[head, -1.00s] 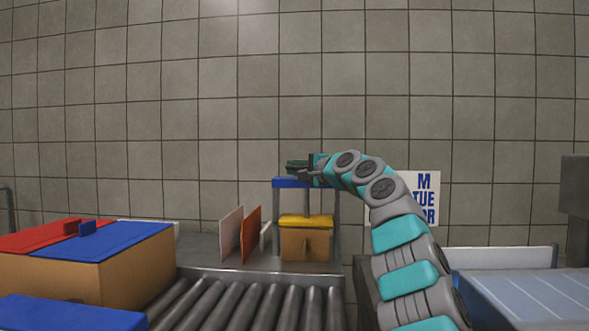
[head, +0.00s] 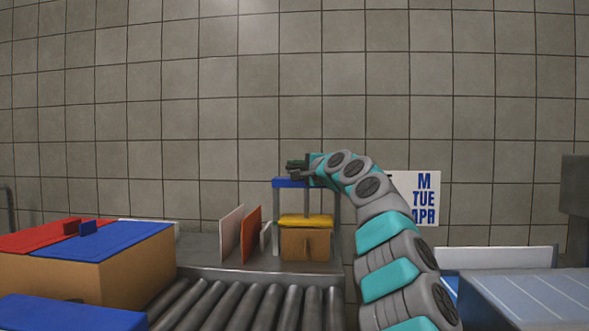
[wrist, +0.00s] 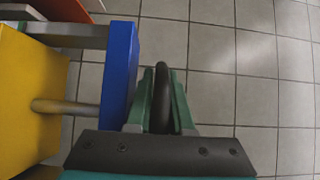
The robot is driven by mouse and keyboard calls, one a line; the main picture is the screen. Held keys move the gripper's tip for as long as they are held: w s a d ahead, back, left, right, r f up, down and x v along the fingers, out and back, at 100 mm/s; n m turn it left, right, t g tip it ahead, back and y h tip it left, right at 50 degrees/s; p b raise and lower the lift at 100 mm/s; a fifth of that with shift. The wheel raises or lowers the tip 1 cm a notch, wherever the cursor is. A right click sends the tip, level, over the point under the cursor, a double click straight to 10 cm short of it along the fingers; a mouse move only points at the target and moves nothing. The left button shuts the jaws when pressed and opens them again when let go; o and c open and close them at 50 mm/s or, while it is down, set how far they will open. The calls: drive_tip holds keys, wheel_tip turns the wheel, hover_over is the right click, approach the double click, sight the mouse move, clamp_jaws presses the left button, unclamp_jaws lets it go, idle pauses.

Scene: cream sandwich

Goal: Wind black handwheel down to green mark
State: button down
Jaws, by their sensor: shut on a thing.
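The black handwheel (wrist: 162,88) shows edge-on in the wrist view, its rim between the two green fingers of my gripper (wrist: 161,102). My gripper is shut on it. In the head view my gripper (head: 299,170) is at the top of a small press, just above its blue crossbar (head: 289,183), and largely hides the wheel. A grey screw shaft (wrist: 65,106) runs from the blue bar to the yellow press plate (head: 305,221). The plate rests on or just above a brown box (head: 304,244).
A white board (head: 231,231) and an orange board (head: 251,234) stand left of the press. A roller conveyor (head: 245,306) runs in front. A large box with red and blue lids (head: 119,246) is at left. A lettered sign (head: 425,198) hangs behind my arm.

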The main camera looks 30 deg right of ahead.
drive_tip(key=shift+w+d+m+h, duration=0.1)
drive_tip(key=shift+w+m+h, duration=0.1)
drive_tip(key=shift+m+h, duration=0.7)
drive_tip(key=shift+w+d+m+h, duration=0.15)
drive_tip(key=shift+m+h, duration=0.35)
drive_tip(key=shift+h, duration=0.8)
drive_tip(key=shift+w+m+g+h, duration=0.15)
drive_tip(key=shift+m+g+h, duration=0.35)
drive_tip(key=shift+h, duration=0.4)
drive_tip(key=shift+w+d+m+g+h, duration=0.1)
drive_tip(key=shift+d+m+g+h, duration=0.2)
drive_tip(key=shift+m+h, duration=0.5)
drive_tip(key=c, duration=1.1)
unclamp_jaws()
drive_tip(key=shift+a, duration=0.1)
